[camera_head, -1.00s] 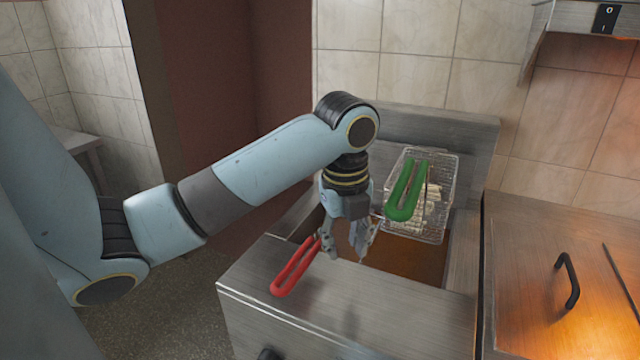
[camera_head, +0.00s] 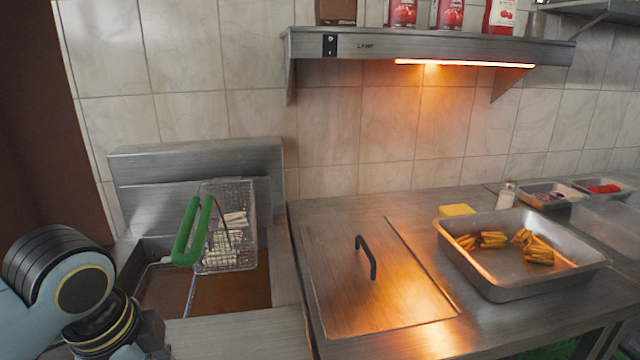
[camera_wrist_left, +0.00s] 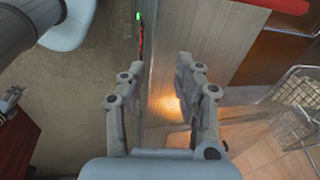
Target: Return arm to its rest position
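My left arm (camera_head: 75,290) shows at the lower left of the head view; its gripper is below the picture. In the left wrist view my left gripper (camera_wrist_left: 158,85) is open, its two fingers apart with nothing between them. It points down beside the steel fryer front (camera_wrist_left: 205,50). A red handle (camera_wrist_left: 275,3) shows at the top of that view, apart from the fingers.
A fry basket with a green handle (camera_head: 192,232) hangs over the fryer oil (camera_head: 225,292). A lid with a black handle (camera_head: 367,257) lies to its right. A steel tray (camera_head: 490,283) with fries stands under the lit lamp shelf (camera_head: 430,48). Floor (camera_wrist_left: 75,105) shows left of the fryer.

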